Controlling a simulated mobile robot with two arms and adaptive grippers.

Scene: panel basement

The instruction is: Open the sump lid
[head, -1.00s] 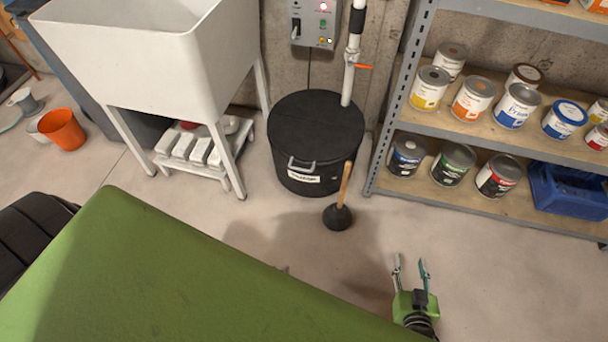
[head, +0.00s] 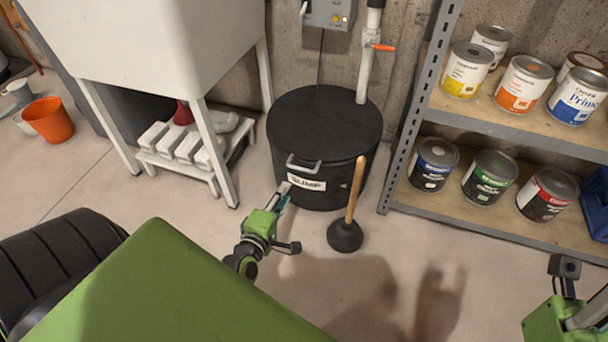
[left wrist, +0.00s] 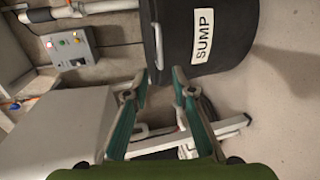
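The sump is a round black tub with a white "SUMP" label (head: 307,183). Its flat black lid (head: 325,122) lies closed on top. A grey metal handle (head: 302,165) sticks out at the lid's front edge; it also shows in the left wrist view (left wrist: 158,46). My left gripper (head: 281,194) is just in front of and below the handle, near the label. In the left wrist view the gripper (left wrist: 160,76) has its fingers apart with nothing between them, the handle beyond the tips. My right gripper is only partly in view at the lower right; its fingers are unclear.
A plunger (head: 349,222) stands on the floor close in front of the tub. A white pipe with an orange valve (head: 384,47) rises behind the lid. A utility sink (head: 150,45) stands left, shelving with paint cans (head: 490,177) right. An orange bucket (head: 50,120) is far left.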

